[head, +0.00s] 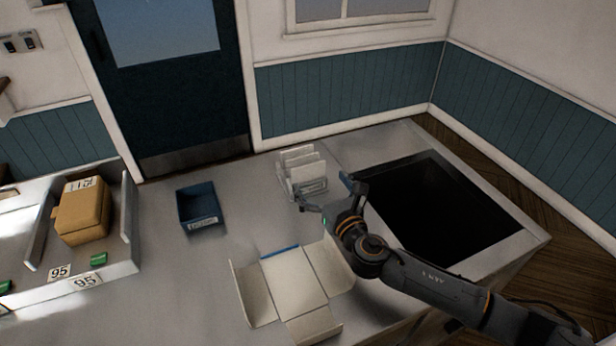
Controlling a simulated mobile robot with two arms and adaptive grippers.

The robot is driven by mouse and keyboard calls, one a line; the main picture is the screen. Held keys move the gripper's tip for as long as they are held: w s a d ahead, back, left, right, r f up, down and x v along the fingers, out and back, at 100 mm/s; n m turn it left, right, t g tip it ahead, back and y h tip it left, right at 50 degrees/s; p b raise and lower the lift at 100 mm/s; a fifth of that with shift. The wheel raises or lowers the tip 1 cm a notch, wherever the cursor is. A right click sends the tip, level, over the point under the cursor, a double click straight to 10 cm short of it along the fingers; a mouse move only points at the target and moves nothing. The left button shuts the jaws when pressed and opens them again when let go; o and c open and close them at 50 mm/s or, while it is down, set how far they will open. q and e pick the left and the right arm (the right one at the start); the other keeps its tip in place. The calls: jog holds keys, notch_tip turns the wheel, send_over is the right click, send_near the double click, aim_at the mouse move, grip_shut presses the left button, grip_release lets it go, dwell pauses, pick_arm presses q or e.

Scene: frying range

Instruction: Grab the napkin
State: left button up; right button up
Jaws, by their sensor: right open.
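A small white rack (302,182) stands on the grey counter, with pale flat upright sheets in it that look like napkins (299,157). No napkin shows clearly apart from these. My right gripper (324,190) is open and empty, its fingers spread just in front and to the right of the rack. I cannot tell whether a finger touches the rack. My left gripper is not in view.
An unfolded white carton (292,278) lies in front of the rack. A dark blue bin (197,207) stands to the left. A black recessed panel (435,205) lies right of my gripper. A brown box (82,212) sits in a tray at far left.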

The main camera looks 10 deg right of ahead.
aim_at(309, 167)
jog(key=w, duration=0.2)
jog(key=w+a+p, duration=0.1)
jog(key=shift+w+r, duration=0.25)
jog(key=shift+w, duration=0.05)
jog(key=shift+w+a+f, duration=0.1)
jog(key=shift+w+a, duration=0.05)
jog(key=shift+w, duration=0.35)
jog(key=c, duration=0.6)
jog(key=shift+o, duration=0.2)
